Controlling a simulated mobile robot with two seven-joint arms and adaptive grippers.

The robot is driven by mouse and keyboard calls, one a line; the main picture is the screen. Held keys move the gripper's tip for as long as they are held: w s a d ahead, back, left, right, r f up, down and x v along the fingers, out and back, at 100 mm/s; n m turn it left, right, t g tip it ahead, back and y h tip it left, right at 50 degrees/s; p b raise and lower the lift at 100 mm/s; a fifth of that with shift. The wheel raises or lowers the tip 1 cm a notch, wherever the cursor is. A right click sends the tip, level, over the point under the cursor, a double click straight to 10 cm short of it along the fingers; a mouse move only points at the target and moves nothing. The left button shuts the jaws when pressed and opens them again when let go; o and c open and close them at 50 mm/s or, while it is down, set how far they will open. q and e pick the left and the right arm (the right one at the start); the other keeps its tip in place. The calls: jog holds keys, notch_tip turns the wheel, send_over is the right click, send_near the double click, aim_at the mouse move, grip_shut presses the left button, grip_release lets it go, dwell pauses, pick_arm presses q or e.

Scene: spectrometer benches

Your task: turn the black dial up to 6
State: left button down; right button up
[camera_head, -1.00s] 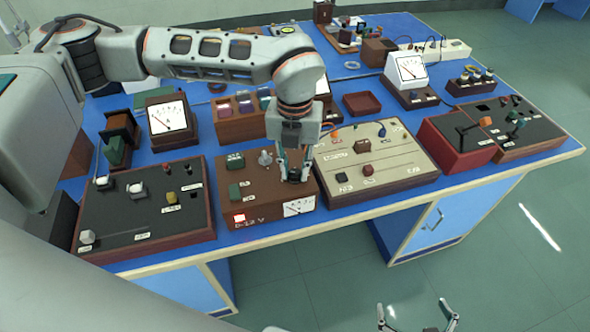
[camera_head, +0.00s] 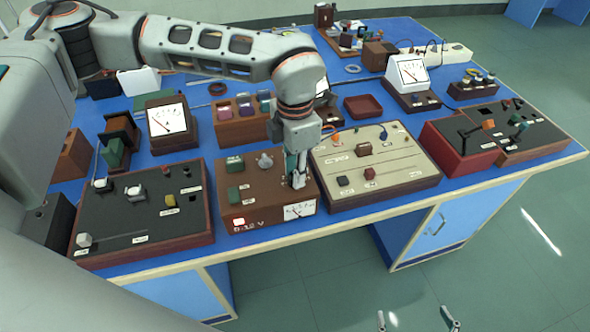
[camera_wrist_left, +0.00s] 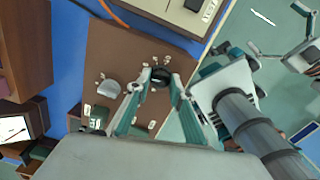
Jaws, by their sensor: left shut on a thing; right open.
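The black dial (camera_wrist_left: 160,77) sits on the top of the brown power supply box (camera_head: 262,205), with small white marks around it in the left wrist view. My left gripper (camera_wrist_left: 158,76) points down at the dial and is shut on it, a fingertip on either side. In the head view my left gripper (camera_head: 298,180) hides most of the dial. The marks are too small to read. My right gripper (camera_head: 420,318) is open and empty at the bottom edge of the head view, over the floor.
A grey knob (camera_head: 265,160) and green parts share the box top, and a small meter (camera_head: 299,209) is on its front. A beige panel box (camera_head: 400,182) stands close on the right, a dark panel box (camera_head: 140,215) on the left. A white meter (camera_head: 167,120) stands behind.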

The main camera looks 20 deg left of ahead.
pick_arm(q)
jog(key=m, duration=0.5)
jog(key=shift+m, duration=0.3)
dwell(0.4)
jog(key=c, duration=1.8)
grip_release()
jog(key=shift+r, duration=0.15)
notch_tip(320, 180, up, 12)
jog(key=shift+f, duration=0.1)
